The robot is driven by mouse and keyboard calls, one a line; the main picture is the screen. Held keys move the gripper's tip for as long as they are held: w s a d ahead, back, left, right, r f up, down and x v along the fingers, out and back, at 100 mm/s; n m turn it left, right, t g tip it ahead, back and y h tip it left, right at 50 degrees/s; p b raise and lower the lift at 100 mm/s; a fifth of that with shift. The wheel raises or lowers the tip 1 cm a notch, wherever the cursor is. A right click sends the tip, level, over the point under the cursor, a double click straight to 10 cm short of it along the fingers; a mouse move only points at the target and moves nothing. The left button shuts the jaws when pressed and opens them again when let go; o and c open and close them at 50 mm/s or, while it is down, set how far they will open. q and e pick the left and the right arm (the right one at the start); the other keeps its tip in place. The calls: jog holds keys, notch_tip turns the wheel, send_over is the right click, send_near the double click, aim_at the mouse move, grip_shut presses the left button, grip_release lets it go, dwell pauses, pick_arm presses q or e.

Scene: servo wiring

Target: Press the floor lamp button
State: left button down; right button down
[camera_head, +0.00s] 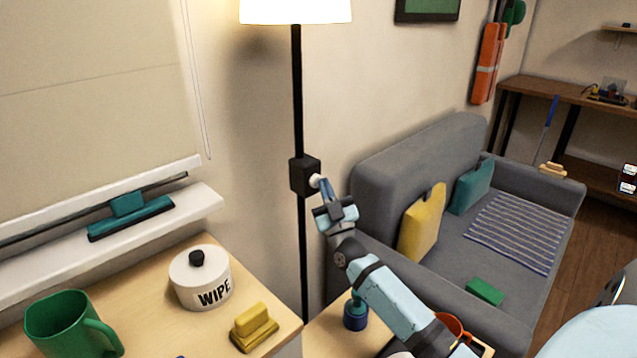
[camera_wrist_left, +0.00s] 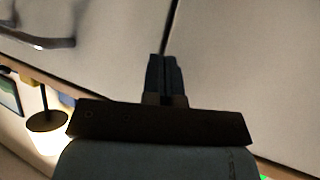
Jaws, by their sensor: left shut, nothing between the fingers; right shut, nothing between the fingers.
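The floor lamp has a black pole (camera_head: 298,95), a lit white shade (camera_head: 295,10) and a black box (camera_head: 304,175) partway up. A round white button (camera_head: 315,181) sits on the box's right side. My right gripper (camera_head: 325,186) is shut and empty, with its fingertips at the button; they look to be touching it. My left gripper shows in the left wrist view (camera_wrist_left: 166,75), shut and empty in front of a pale surface. The left arm does not show in the head view. The lit shade (camera_wrist_left: 45,137) also appears at the lower left of the left wrist view.
A wooden table (camera_head: 285,325) holds a white WIPE canister (camera_head: 190,285), a green mug (camera_head: 65,325) and a yellow block (camera_head: 253,328). A grey sofa (camera_head: 400,160) with cushions stands right of the lamp. A window sill (camera_head: 190,212) is at the left.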

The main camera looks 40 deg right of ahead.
jog(key=shift+s, duration=0.4)
jog(key=s+p, duration=0.2)
jog(key=s, duration=0.4)
jog(key=shift+d+p, duration=0.3)
jog(key=shift+p, duration=0.1)
dwell(0.3)
